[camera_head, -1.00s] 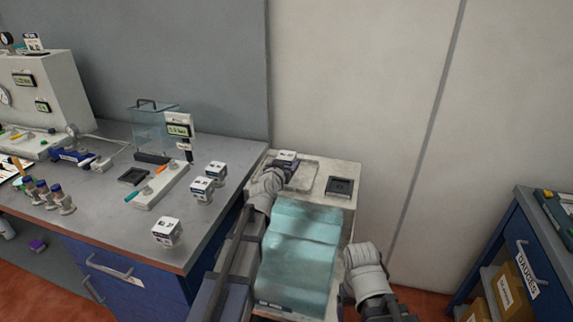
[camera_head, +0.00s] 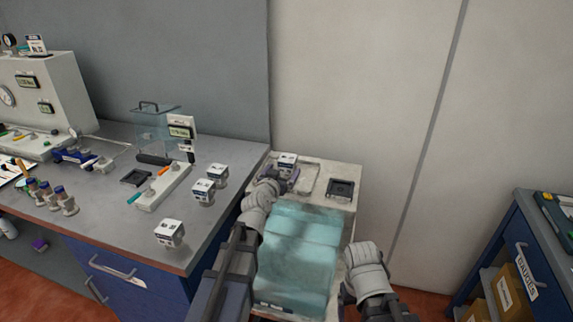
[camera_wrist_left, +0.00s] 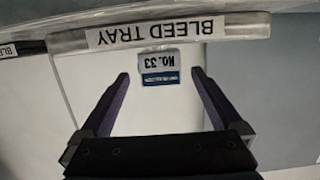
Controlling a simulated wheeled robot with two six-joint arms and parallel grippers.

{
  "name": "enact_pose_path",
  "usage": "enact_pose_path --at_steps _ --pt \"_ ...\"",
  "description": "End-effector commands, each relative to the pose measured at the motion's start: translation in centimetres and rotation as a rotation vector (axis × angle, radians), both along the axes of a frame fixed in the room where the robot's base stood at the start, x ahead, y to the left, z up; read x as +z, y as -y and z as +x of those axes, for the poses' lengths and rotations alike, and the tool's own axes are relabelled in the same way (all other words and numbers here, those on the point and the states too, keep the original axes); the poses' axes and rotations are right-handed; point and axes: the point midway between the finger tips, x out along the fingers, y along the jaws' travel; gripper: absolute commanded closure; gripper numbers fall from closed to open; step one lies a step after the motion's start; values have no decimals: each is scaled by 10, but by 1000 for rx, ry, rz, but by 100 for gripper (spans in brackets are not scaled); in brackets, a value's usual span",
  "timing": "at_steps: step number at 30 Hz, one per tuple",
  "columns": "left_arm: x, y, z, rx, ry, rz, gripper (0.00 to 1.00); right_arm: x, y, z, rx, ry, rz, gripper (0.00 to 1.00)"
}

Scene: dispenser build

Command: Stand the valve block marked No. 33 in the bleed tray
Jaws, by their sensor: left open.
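The valve block (camera_head: 287,160), white with a dark label band, stands in the bleed tray (camera_head: 306,178) at its left end, on the pale stand. In the left wrist view the "NO. 33" block (camera_wrist_left: 160,62) appears upside down, just beyond my fingertips, below the "BLEED TRAY" label (camera_wrist_left: 155,32). My left gripper (camera_head: 278,178) is open on the near side of the block; in the wrist view its fingers (camera_wrist_left: 160,76) are spread wide with nothing held. The block's base is hidden. My right arm shows at the lower right, but its gripper cannot be seen.
Several similar blocks (camera_head: 203,190) stand on the grey bench (camera_head: 120,220) at left. A dark square recess (camera_head: 341,188) lies right of the tray. A translucent teal box-like shape (camera_head: 298,250) fills the near part of the stand. A blue cabinet (camera_head: 535,240) stands far right.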

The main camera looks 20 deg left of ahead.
Motion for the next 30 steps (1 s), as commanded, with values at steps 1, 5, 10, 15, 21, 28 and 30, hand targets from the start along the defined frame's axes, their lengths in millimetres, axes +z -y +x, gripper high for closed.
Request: enact_pose_path --at_steps 1,5,10,15,21,28,30 --pt "4 0 -16 1 0 -1 0 4 0 0 0 0 0 18" --pt "8 -1 -37 1 0 -1 0 8 0 0 0 0 0 18" --pt "11 -2 -54 1 0 -1 0 11 0 0 0 0 0 18" --pt "12 -2 -59 1 0 0 0 12 0 0 0 0 0 18" --pt "12 -2 -59 0 0 0 0 12 0 0 0 0 0 18" --pt "12 -2 -59 0 0 0 0 12 0 0 0 0 0 18" --pt "12 -2 -59 0 0 0 0 12 0 0 0 0 0 18"
